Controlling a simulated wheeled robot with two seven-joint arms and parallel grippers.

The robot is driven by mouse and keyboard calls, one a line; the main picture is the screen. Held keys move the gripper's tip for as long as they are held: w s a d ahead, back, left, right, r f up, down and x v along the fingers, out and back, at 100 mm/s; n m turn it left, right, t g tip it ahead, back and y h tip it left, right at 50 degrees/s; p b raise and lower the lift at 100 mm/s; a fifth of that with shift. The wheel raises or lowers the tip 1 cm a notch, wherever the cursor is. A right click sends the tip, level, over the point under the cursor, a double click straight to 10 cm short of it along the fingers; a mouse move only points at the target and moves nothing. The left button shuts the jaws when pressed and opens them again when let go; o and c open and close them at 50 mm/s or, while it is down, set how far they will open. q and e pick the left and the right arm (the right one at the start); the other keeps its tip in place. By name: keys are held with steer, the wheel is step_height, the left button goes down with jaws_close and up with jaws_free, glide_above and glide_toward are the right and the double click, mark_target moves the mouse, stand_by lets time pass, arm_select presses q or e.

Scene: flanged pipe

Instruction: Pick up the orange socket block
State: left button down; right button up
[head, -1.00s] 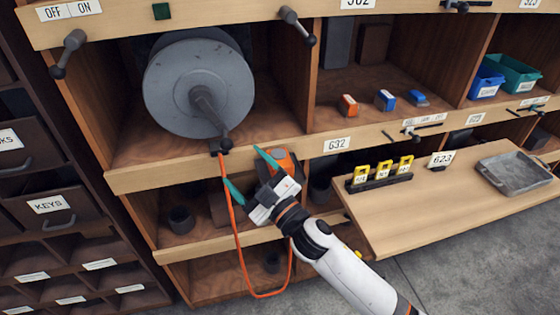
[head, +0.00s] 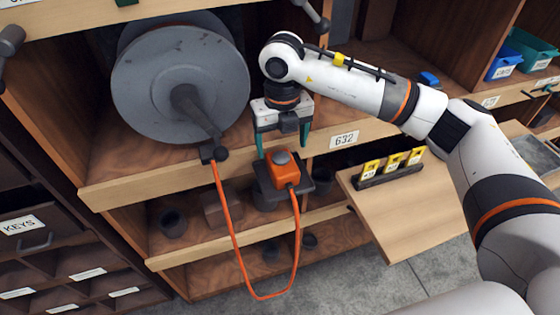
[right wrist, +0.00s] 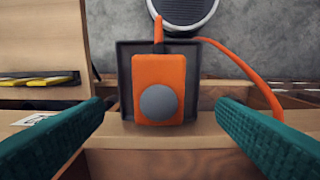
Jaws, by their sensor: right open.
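My right gripper (head: 283,147) is open and points down just above and behind the block. In the right wrist view the block (right wrist: 158,90) lies between the two spread teal fingertips (right wrist: 160,115), with clear gaps on both sides. My left gripper is not in view.
The grey cable reel (head: 180,78) with its crank stands left of my right gripper. The shelf edge (head: 130,192) runs close beneath. A fold-out board (head: 400,215) with yellow tags (head: 392,165) sticks out to the right.

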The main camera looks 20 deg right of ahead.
mark_target(282, 161)
steer(key=shift+f+p, duration=0.4)
steer(key=shift+f, duration=0.45)
step_height(282, 161, down, 5)
steer(key=shift+d+r+p, duration=0.1)
steer(key=shift+r+p, duration=0.05)
steer(key=shift+p, duration=1.1)
steer(key=shift+f, duration=0.3)
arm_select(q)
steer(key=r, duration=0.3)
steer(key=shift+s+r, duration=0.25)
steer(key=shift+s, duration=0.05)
arm_select(e)
steer(key=shift+c, duration=0.6)
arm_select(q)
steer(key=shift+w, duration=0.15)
arm_select(e)
steer(key=c, duration=1.1)
